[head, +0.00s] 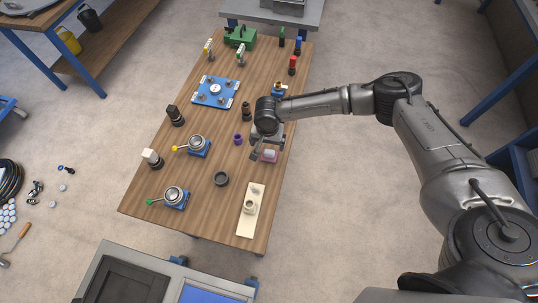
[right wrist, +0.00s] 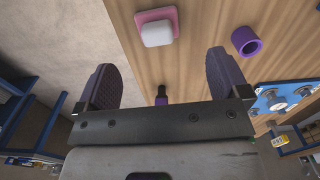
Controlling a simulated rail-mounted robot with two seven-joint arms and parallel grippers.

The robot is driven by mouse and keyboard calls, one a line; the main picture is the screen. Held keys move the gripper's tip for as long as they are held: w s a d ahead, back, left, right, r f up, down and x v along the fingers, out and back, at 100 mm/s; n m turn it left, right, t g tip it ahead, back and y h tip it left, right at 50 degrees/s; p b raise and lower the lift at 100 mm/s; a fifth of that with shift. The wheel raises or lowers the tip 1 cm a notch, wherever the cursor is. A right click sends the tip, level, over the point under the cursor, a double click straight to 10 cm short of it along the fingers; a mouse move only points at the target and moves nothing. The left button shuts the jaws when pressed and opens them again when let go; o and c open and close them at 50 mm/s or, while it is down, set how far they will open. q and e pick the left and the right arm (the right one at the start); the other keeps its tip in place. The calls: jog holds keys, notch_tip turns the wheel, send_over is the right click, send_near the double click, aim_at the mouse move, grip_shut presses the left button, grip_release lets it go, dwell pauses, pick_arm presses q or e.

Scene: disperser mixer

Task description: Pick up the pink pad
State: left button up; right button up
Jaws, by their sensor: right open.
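The pink pad (head: 269,157) lies on the wooden table near its right edge. In the right wrist view the pink pad (right wrist: 168,14) is a rounded pink square with a white block against it. My right gripper (head: 267,151) is over the table, close to the pad. In the right wrist view the two dark fingers of my right gripper (right wrist: 161,78) are wide apart with nothing between them. The pad shows beyond the fingertips, and I see no contact. My left gripper is not in view.
A purple ring (head: 238,139) lies left of the pad, also in the right wrist view (right wrist: 247,41). A black ring (head: 221,178) and a cream plate with a fitting (head: 245,225) are nearer the front. Blue-based valves (head: 197,146) and a blue plate (head: 214,91) stand further left.

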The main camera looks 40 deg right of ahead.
aim_at(269, 152)
notch_tip(269, 152, down, 4)
jog(key=shift+f, duration=0.1)
jog(key=shift+d+f+b, duration=0.15)
jog(key=shift+f+b, duration=0.2)
jog(key=shift+f, duration=0.95)
jog(key=shift+d+f+b, duration=0.1)
jog(key=shift+f+b, duration=0.2)
jog(key=shift+f, duration=1)
jog(key=shift+c, duration=0.3)
jog(key=c, duration=1)
jog(key=shift+o, duration=0.2)
jog(key=shift+r, duration=0.15)
notch_tip(269, 152, up, 4)
jog(key=shift+r+p, duration=0.15)
jog(key=shift+p, duration=0.35)
jog(key=s+d+r+p, duration=0.2)
jog(key=s+r, duration=0.4)
jog(key=s, duration=0.5)
jog(key=shift+s+r, duration=0.2)
jog(key=shift+s, duration=0.1)
